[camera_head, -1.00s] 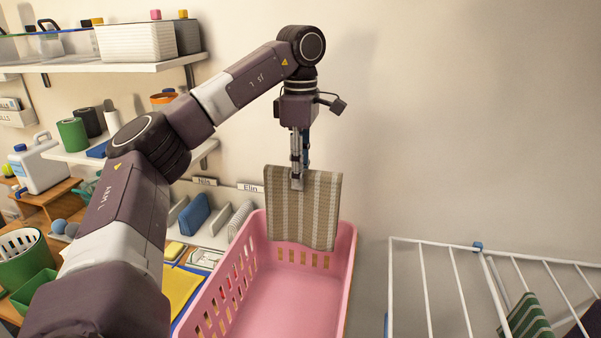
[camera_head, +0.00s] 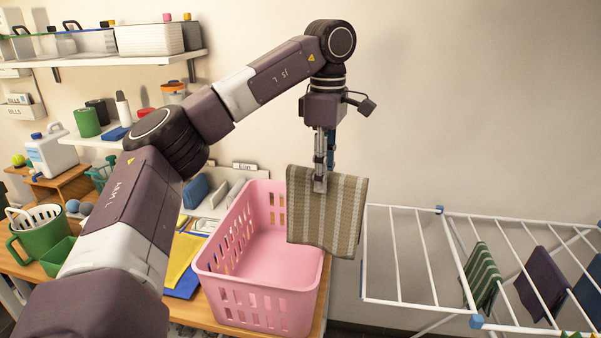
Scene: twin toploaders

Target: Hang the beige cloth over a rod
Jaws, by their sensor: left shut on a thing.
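The beige striped cloth (camera_head: 335,215) hangs from my left gripper (camera_head: 320,185), which is shut on its upper edge. The cloth is in the air at the right side of the pink basket, overlapping its far right rim in the picture. The white drying rack (camera_head: 412,300) stands at the right; its near-left rods (camera_head: 428,258) are bare. A green striped cloth (camera_head: 482,277), a dark purple cloth (camera_head: 543,284) and a blue cloth (camera_head: 590,288) hang on its rods further right. My right gripper is not in view.
The pink basket (camera_head: 272,301) stands on the wooden table, its visible inside empty. Yellow and blue cloths (camera_head: 182,257) lie left of it, with a green mug-like container (camera_head: 38,236) further left. Wall shelves (camera_head: 130,60) hold bins at upper left. The wall above the rack is clear.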

